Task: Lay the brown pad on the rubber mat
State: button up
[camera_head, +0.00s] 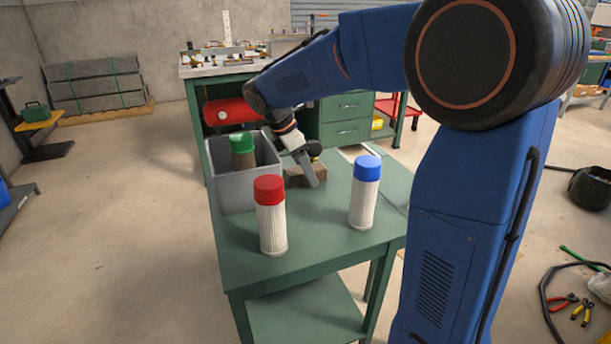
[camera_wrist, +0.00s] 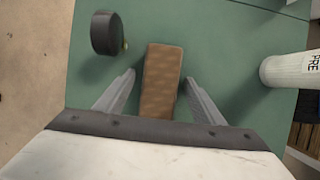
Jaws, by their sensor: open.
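The brown pad (camera_wrist: 162,72) lies on the green bench top, between the two fingers of my gripper (camera_wrist: 160,84) in the wrist view. The fingers are apart, with a gap on each side of the pad. In the head view, my gripper (camera_head: 311,169) points down at the brown pad (camera_head: 293,178), which is partly hidden behind a finger. I cannot make out a rubber mat in either view.
On the green bench (camera_head: 318,238) stand a red-capped filter (camera_head: 271,222), a blue-capped filter (camera_head: 364,198) and a grey bin (camera_head: 234,192) holding a green-capped filter (camera_head: 242,150). A dark round piece (camera_wrist: 105,33) lies left of the pad.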

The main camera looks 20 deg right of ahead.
jog(key=c, duration=1.3)
jog(key=shift+r, duration=0.1)
